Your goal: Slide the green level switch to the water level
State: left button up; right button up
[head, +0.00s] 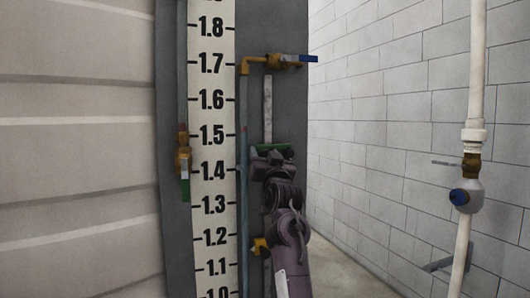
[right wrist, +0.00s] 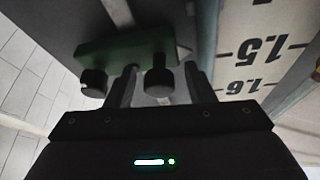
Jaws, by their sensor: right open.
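The green level switch (head: 287,149) sits on a grey vertical rail (head: 268,95), right of the gauge, at a height between 1.4 and 1.5. My right gripper (head: 270,160) is in front of it and hides most of it. In the right wrist view the switch is a green block (right wrist: 125,47) with two black knobs. My open right gripper (right wrist: 159,88) has its fingers on either side of one knob (right wrist: 159,80); contact is unclear. The other knob (right wrist: 93,82) is outside the fingers. My left gripper is not visible.
The white number scale (head: 212,120) stands left of the tube. A brass valve with a blue handle (head: 298,58) juts out above the rail. A brass fitting (head: 260,246) is below. A white pipe (head: 477,70) with a valve stands at right, before a block wall.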

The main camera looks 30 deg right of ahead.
jog(key=shift+d, duration=0.1)
jog(key=shift+c, duration=0.2)
grip_shut()
notch_tip(320, 180, up, 8)
jog(key=p, duration=0.4)
jog(key=shift+r+p, duration=0.2)
jog(key=shift+p, duration=0.15)
jog(key=shift+f, duration=0.1)
jog(key=shift+o, duration=0.2)
grip_release()
jog(key=shift+f, duration=0.1)
